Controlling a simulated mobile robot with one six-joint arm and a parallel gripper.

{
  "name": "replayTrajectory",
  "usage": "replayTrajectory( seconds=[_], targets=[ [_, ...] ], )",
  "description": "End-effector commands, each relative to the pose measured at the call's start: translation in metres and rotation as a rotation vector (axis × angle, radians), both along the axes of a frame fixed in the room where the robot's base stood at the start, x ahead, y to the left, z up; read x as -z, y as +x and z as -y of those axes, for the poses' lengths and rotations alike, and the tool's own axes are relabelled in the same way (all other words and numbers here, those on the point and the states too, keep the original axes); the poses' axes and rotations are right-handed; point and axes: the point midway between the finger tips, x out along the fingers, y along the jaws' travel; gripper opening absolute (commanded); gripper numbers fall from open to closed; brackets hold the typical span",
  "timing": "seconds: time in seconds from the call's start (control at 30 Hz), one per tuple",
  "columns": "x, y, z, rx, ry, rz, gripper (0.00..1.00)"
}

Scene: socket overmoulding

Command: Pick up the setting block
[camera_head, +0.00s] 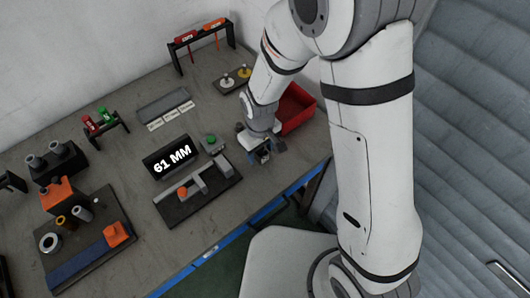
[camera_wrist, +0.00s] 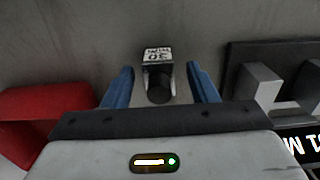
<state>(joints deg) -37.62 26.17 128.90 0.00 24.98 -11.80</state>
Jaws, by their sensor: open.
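The setting block is a small block with a white face marked "30 MM" (camera_wrist: 157,55) in the wrist view, with a dark round part on its near side. It appears to rest on the grey table. My gripper (camera_wrist: 160,70) is open, with one blue finger on each side of the block's line and a visible gap to each. I cannot tell how far the fingertips are above the table. In the head view my gripper (camera_head: 264,156) is low over the table's right part, and the block cannot be made out there.
A red bin (camera_head: 296,108) stands right behind my gripper; it also shows in the wrist view (camera_wrist: 38,108). A dark fixture with grey posts (camera_head: 212,200) and a "61 MM" display (camera_head: 171,161) lie left. The table's blue front edge (camera_head: 232,243) is near.

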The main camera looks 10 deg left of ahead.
Motion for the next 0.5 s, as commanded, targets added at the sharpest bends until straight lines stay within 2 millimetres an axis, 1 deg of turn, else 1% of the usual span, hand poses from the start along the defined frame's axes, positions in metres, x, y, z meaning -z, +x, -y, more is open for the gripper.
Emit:
replayTrajectory(
  seconds=[0.1,0.33,0.5],
  targets=[
    [0.0076,-0.0003,0.0002,0.0,-0.001,-0.001,0.53],
    [0.0085,-0.0001,-0.0002,0.0,0.001,0.001,0.53],
    [0.0084,-0.0002,-0.0003,-0.001,0.001,0.001,0.4]
  ],
)
